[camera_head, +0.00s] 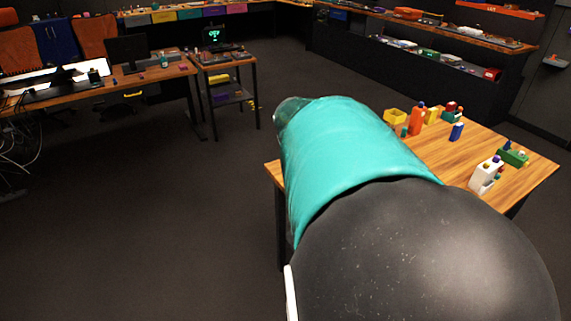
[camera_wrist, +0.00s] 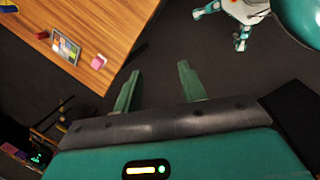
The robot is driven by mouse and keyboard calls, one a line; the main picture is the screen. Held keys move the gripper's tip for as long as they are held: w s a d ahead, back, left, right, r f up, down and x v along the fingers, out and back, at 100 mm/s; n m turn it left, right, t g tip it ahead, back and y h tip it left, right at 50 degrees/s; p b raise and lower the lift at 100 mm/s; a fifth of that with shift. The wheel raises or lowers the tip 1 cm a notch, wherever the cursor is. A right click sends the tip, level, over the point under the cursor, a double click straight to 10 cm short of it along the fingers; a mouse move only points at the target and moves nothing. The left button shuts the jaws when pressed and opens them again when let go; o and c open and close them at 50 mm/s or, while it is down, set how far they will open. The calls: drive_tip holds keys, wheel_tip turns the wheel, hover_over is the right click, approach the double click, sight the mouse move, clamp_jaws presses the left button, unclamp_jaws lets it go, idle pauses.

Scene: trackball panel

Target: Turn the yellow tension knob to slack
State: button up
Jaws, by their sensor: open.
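I cannot make out the yellow tension knob in either view. I cannot tell whether this is the trackball panel. My gripper (camera_wrist: 160,70) is open and empty, over the dark floor beyond the table's edge. The panel and block are up and left of its fingers. In the head view my teal and black arm covers the table's near left part, and my gripper does not show.
In the head view the table's right part (camera_head: 535,176) bears a yellow bin (camera_head: 395,116), an orange bottle (camera_head: 416,121), a blue bottle (camera_head: 456,131), a white container (camera_head: 486,173) and a green item (camera_head: 514,155). Dark floor (camera_head: 150,220) is open at left; desks and shelves stand behind.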

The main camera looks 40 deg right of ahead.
drive_tip(key=s+d+f+n+y, duration=0.1)
drive_tip(key=s+d+f+n, duration=0.25)
drive_tip(key=s+d, duration=0.45)
drive_tip(key=s+d+f+n+y, duration=0.2)
drive_tip(key=s+d+f, duration=0.3)
drive_tip(key=d, duration=0.7)
drive_tip(key=shift+m+g, duration=0.25)
drive_tip(key=shift+g, duration=0.05)
drive_tip(key=f, duration=1.3)
drive_tip(key=shift+w+f, duration=0.15)
drive_tip(key=shift+w, duration=0.05)
drive_tip(key=shift+d, duration=0.1)
clamp_jaws()
